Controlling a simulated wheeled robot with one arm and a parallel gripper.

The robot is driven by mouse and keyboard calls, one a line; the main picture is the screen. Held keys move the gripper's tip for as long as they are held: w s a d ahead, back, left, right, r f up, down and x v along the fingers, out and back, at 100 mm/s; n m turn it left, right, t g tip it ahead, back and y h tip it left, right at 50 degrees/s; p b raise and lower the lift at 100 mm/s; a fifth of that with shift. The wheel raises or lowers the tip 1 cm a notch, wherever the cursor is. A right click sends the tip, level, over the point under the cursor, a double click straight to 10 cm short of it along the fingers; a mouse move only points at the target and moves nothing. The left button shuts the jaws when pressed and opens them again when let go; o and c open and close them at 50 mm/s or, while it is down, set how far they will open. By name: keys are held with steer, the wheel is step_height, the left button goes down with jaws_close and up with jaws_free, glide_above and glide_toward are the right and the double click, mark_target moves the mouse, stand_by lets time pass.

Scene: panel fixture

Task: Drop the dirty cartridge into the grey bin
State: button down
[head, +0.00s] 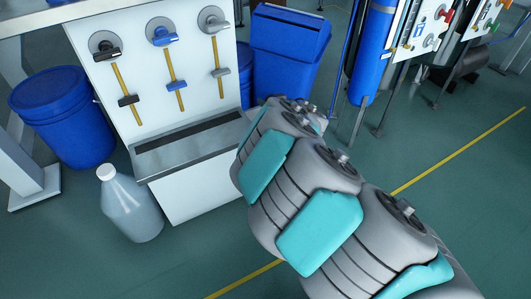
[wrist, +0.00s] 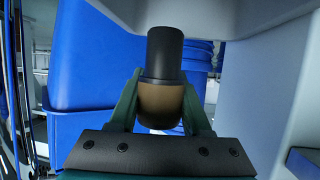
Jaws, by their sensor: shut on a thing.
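In the wrist view my gripper (wrist: 161,84) has its two green fingers closed around a cartridge (wrist: 161,104). The cartridge has a tan-brown lower body and a dark cylindrical upper part, and it points upward in the picture. Its dark end overlaps a pale grey surface at the top; I cannot tell whether they touch. In the head view my arm fills the lower right, and the gripper and cartridge are hidden behind it. No grey bin can be made out in either view.
A white panel fixture (head: 193,100) with three levers and a grey trough (head: 190,148) stands left of my arm. A white-capped jug (head: 132,207), a blue drum (head: 65,118) and a lidded blue bin (head: 290,48) stand around it. Green floor is open at right.

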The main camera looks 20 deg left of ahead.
steer(key=shift+c, duration=1.4)
jaws_free()
steer(key=shift+s, duration=0.1)
steer(key=p+v, duration=0.1)
steer(key=v, duration=0.6)
steer(key=shift+s+d, duration=0.2)
steer(key=shift+d, duration=0.05)
steer(key=shift+r, duration=0.15)
steer(key=shift+d, duration=0.1)
